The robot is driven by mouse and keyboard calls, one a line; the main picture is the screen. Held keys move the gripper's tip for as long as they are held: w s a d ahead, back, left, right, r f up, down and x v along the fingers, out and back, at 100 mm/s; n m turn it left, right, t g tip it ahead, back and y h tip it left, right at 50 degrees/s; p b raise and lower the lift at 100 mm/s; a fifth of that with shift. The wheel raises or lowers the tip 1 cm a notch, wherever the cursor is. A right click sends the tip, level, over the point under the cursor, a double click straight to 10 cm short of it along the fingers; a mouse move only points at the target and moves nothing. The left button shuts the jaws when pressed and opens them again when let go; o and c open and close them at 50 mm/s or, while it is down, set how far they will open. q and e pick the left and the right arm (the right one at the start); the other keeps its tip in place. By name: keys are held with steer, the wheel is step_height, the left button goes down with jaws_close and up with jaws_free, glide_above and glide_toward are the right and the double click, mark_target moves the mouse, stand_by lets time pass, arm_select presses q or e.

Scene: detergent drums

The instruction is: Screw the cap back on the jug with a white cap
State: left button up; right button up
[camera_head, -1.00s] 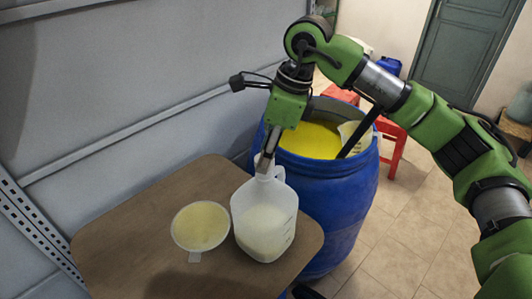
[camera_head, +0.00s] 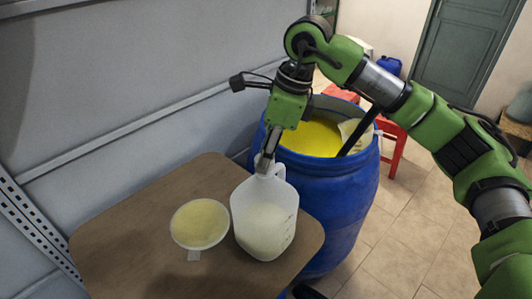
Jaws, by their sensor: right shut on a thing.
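A translucent white jug (camera_head: 264,217) stands upright near the right edge of the brown table, with pale liquid in its lower part. My right gripper (camera_head: 264,165) comes down from above onto the top of the jug, at its neck. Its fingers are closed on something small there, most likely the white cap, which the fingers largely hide. I cannot tell how the cap sits on the neck. The jug's handle shows just right of the fingers. My left gripper is not in view.
A round shallow funnel-like dish (camera_head: 199,223) with pale yellow inside lies left of the jug on the table (camera_head: 130,250). A blue drum (camera_head: 338,205) of yellow liquid stands behind, with a paddle or scoop and dark rod in it. A red stool (camera_head: 394,145) is beyond. The grey wall is at left.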

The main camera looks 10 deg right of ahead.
steer(key=shift+f+b, duration=0.7)
steer(key=shift+b, duration=0.1)
stand_by(1.2)
steer(key=shift+f+m+t+b, duration=0.15)
steer(key=shift+m+t+b, duration=0.15)
steer(key=shift+m+b, duration=0.55)
steer(key=m+b, duration=0.1)
steer(key=m, duration=0.2)
steer(key=shift+s+h, duration=0.1)
steer(key=shift+h, duration=0.2)
steer(key=shift+m+t, duration=0.3)
steer(key=shift+m, duration=0.25)
steer(key=shift+a+f+m+b, duration=0.1)
steer(key=shift+m+b, duration=0.45)
steer(key=shift+m, duration=0.05)
steer(key=m+h+b, duration=0.1)
steer(key=m, duration=0.1)
steer(key=shift+m+t, duration=0.3)
steer(key=shift+m, duration=0.1)
steer(key=shift+m+h+b, duration=0.3)
steer(key=shift+m, duration=0.5)
